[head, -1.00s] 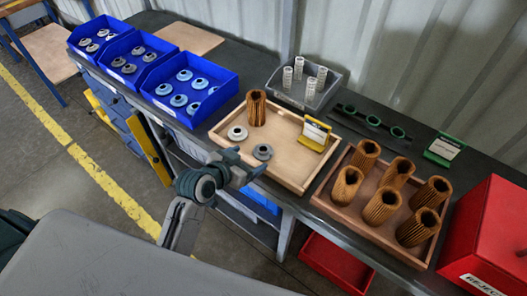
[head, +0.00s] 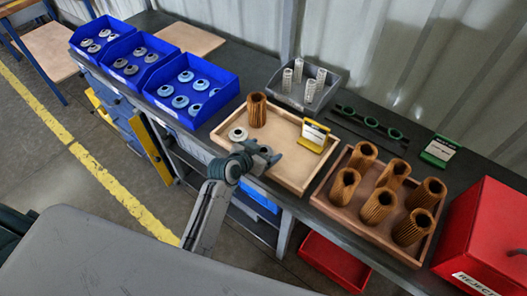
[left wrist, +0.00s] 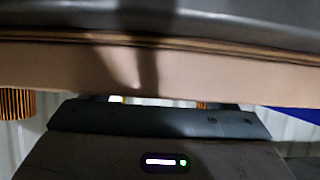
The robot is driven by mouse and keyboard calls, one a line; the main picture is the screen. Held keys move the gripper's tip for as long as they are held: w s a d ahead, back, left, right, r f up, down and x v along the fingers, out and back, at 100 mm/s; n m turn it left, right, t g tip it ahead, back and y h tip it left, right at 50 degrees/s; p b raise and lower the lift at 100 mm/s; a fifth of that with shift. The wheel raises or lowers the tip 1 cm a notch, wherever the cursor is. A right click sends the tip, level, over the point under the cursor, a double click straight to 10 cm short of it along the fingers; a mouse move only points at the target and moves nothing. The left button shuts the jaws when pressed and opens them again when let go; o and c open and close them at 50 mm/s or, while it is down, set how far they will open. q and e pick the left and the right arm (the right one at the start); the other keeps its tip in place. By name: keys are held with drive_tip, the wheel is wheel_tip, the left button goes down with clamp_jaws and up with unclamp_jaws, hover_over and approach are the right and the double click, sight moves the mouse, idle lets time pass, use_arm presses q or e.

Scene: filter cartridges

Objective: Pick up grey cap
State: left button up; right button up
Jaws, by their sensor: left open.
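My left gripper (head: 271,156) is open over the front part of the light wooden tray (head: 290,176). The darker grey cap that lay there is hidden behind it, or nearly so; I cannot tell whether the fingers are around it. A paler, whitish cap (head: 238,134) lies flat in the tray, just left of and behind the gripper. The left wrist view shows a tan surface and my dark gripper body, with no cap to be made out. My right gripper is not in view.
A brown pleated cartridge (head: 257,110) and a yellow-framed card (head: 315,136) stand in the tray. Blue bins (head: 213,113) of caps are to the left. A wooden crate (head: 331,201) of cartridges and a red box (head: 490,235) are to the right. A grey bin (head: 283,93) stands behind.

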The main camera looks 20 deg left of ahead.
use_arm(q)
drive_tip(key=c, duration=1)
drive_tip(key=shift+o, duration=0.2)
drive_tip(key=shift+r, duration=0.1)
drive_tip(key=shift+r, duration=0.45)
wheel_tip(320, 180, up, 2)
drive_tip(key=shift+r+b, duration=0.1)
drive_tip(key=shift+b, duration=0.5)
drive_tip(key=s+a+r+b, duration=0.1)
drive_tip(key=s+a+b, duration=0.2)
drive_tip(key=s+a, duration=0.6)
drive_tip(key=shift+s+r+b, duration=0.3)
drive_tip(key=shift+s+r, duration=0.1)
drive_tip(key=shift+s, duration=1.75)
wheel_tip(320, 180, up, 10)
drive_tip(key=n+y, duration=0.4)
hover_over(263, 150)
drive_tip(key=s+a, duration=0.3)
drive_tip(key=a, duration=0.1)
drive_tip(key=shift+w+f+t, duration=0.1)
drive_tip(key=shift+w+t, duration=0.05)
drive_tip(key=shift+t, duration=0.25)
